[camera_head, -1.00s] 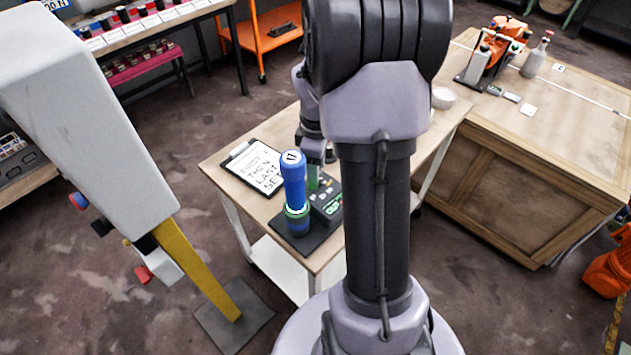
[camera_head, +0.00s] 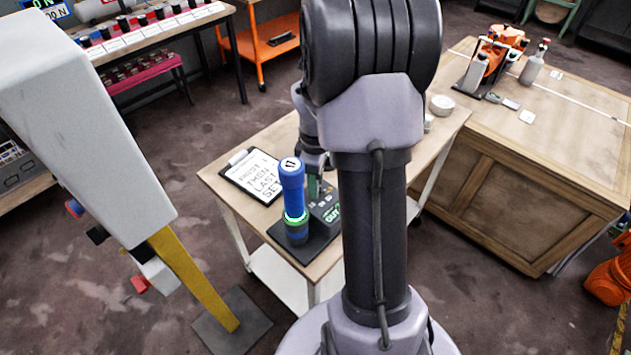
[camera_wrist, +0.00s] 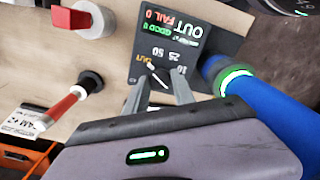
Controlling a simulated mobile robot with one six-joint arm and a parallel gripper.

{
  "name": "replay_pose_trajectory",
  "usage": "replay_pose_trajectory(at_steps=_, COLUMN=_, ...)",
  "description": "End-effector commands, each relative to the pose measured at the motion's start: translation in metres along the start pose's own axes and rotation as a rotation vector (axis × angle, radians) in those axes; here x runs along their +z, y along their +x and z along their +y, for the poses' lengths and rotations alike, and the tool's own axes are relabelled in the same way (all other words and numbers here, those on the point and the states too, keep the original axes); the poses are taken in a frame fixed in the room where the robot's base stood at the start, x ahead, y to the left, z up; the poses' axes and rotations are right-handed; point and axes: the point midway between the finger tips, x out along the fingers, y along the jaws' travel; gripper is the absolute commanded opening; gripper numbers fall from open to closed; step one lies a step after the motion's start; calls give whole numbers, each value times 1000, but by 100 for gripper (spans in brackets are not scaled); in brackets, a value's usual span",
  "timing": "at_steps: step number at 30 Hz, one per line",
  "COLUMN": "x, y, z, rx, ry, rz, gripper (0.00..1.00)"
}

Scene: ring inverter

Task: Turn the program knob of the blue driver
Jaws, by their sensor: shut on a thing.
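The blue driver (camera_head: 292,185) stands upright in a dark dock on a small wooden-topped cart, with a lit green ring low on its body. Its blue body also shows at the right of the wrist view (camera_wrist: 270,115). A dark control panel (camera_wrist: 195,35) beside it reads OUT, FAIL 0 and GOOD 0, with 10, 25, 50 and a yellow OUT around the program knob (camera_wrist: 154,74). The knob has a white pointer line. My gripper (camera_wrist: 160,80) has its two fingertips on either side of the knob, closed on it. In the head view my arm hides part of the panel.
A clipboard (camera_head: 255,178) with written instructions lies left of the panel. A wooden bench (camera_head: 560,110) stands right. A yellow post (camera_head: 200,290) with a large white housing stands left.

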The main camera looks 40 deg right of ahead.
Motion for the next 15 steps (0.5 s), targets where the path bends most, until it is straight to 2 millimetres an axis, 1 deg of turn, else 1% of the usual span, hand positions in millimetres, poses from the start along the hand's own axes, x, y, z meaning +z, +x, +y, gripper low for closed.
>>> replay_pose_trajectory(at_steps=5, x=0, y=-1, z=0, rx=-1, ry=81, rz=0, gripper=0)
replay_pose_trajectory(at_steps=15, x=0, y=-1, z=0, rx=0, ry=349, rz=0, gripper=0)
